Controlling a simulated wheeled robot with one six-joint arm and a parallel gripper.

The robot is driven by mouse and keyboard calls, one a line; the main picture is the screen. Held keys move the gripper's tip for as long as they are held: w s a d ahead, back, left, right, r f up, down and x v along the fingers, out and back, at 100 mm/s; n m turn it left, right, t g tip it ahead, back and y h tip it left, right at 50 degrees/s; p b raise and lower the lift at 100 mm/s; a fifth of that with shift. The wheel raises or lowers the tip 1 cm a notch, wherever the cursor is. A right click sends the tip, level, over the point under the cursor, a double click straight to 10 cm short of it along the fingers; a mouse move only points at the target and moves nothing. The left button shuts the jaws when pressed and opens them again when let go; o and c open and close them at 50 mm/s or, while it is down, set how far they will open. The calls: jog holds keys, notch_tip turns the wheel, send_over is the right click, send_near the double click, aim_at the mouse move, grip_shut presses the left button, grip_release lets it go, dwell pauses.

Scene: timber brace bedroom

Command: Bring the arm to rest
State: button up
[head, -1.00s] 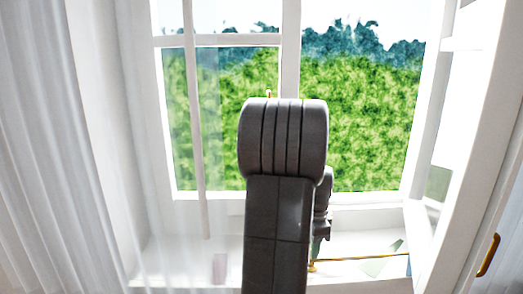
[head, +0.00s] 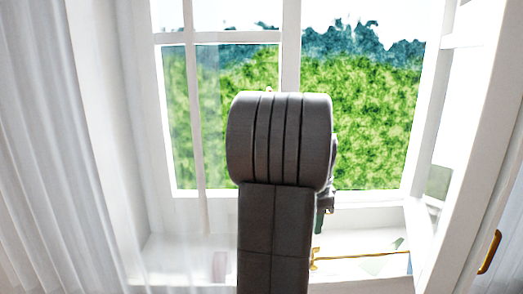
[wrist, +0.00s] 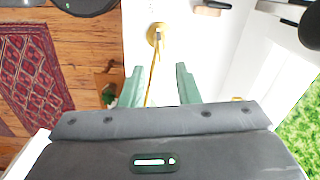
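My arm (head: 272,220) rises in the middle of the head view, in front of the window. My gripper (wrist: 159,70) shows in the wrist view as two green fingers spread apart, open with nothing held between them. In the head view most of the gripper is hidden behind my arm; only a small part shows at its right side. In the wrist view a thin brass rod (wrist: 152,75) and its round brass end (wrist: 157,34) appear beyond the gap between the fingers.
The window's right sash (head: 480,150) stands swung inward, with a brass handle (head: 488,252). The brass rod (head: 360,256) lies along the white sill (head: 350,286). A sheer curtain (head: 50,150) hangs at the left. A patterned rug (wrist: 35,65) lies on the wood floor.

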notch_tip(320, 180, up, 6)
jog(key=f, duration=0.1)
notch_tip(320, 180, down, 13)
jog(key=shift+f+p, duration=0.15)
jog(key=shift+p, duration=0.3)
jog(key=n, duration=1)
